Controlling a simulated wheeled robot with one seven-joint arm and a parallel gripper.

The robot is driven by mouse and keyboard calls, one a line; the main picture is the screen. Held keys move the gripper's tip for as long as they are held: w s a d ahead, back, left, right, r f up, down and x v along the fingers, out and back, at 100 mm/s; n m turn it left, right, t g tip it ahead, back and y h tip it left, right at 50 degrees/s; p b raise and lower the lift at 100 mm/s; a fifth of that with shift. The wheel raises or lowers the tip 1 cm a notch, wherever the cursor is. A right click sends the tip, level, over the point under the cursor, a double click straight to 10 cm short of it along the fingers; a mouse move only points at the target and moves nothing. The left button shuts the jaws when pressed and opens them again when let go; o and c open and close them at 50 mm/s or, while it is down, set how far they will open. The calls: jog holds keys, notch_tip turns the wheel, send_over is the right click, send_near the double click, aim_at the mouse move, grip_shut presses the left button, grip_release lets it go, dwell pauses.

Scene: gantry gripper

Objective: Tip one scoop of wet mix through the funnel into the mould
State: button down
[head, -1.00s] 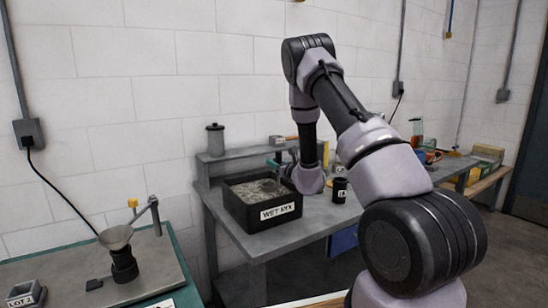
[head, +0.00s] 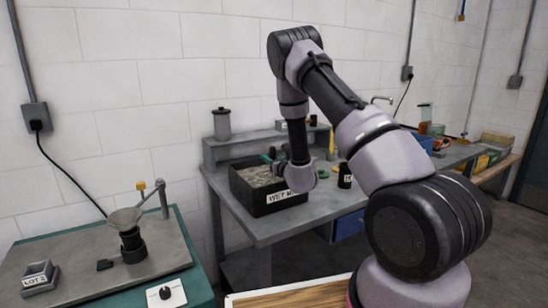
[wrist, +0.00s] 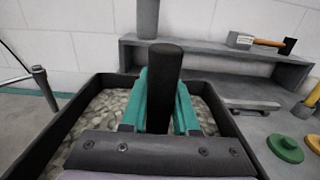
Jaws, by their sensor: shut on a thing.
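The black tub of grey wet mix, labelled WET MIX, has its rim (head: 240,186) on the grey bench. In the wrist view its rim (wrist: 60,122) surrounds pebbly mix (wrist: 85,130). My gripper (head: 268,158) is over the tub. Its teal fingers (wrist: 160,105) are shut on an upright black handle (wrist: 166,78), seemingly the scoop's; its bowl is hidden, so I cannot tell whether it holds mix. The grey funnel (head: 125,218) stands on the left table over a dark cylinder (head: 132,244), which looks like the mould.
A clamp-like lever post (head: 163,200) stands beside the funnel. A LOT 2 block (head: 38,275) and a knob on a white plate (head: 166,293) are also there. A raised shelf (wrist: 205,58) runs behind the tub. A black cup (head: 345,176) and green lids (wrist: 284,148) lie right of it.

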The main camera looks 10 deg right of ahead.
notch_tip(320, 180, up, 16)
jog(key=d, duration=0.2)
jog(key=shift+w+f, duration=0.2)
jog(key=shift+w, duration=0.05)
dwell(1.1)
dwell(0.5)
